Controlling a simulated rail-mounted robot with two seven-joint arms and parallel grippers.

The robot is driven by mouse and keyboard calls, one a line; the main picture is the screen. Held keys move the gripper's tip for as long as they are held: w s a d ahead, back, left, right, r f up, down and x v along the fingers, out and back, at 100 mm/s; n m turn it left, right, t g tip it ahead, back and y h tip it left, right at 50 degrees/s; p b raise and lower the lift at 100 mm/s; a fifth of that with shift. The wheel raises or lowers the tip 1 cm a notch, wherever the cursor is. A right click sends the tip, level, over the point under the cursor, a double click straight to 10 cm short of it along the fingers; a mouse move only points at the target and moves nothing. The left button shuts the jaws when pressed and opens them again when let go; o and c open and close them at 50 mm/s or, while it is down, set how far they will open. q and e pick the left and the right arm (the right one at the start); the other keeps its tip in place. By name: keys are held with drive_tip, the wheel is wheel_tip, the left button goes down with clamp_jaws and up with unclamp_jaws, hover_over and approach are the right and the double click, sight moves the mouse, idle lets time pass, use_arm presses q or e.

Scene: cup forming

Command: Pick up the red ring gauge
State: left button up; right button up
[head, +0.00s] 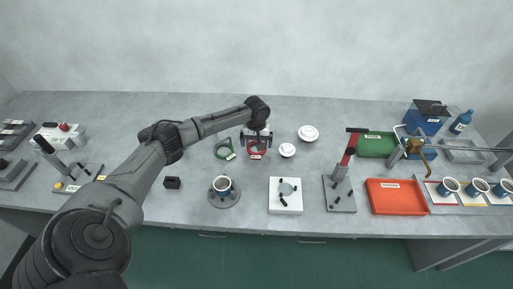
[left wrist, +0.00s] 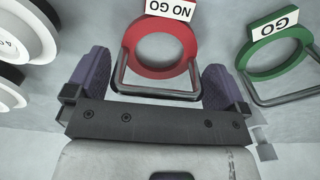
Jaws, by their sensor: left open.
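The red ring gauge (head: 256,154) lies on the bench near the middle in the head view, partly hidden under my left gripper (head: 256,137). In the left wrist view the red ring gauge (left wrist: 160,73) carries a white "NO GO" label and a metal wire handle on the gripper side. My left gripper (left wrist: 155,68) is open, with one purple-padded finger on each side of the handle and the near part of the ring. I see no contact between the fingers and the gauge. My right gripper is not in view.
A green ring gauge (head: 217,149) labelled "GO" lies close to the left of the red one. White round pieces (head: 308,132) stand to the right. A cup on a round stand (head: 222,201), a white block (head: 285,206) and a red-handled lever tool (head: 350,150) stand nearer the front.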

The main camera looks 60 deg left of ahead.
use_arm(q)
drive_tip(key=shift+d+f, duration=0.1)
drive_tip(key=shift+f, duration=0.7)
drive_tip(key=shift+r, duration=0.1)
drive_tip(key=c, duration=0.7)
drive_tip(key=shift+r, duration=0.1)
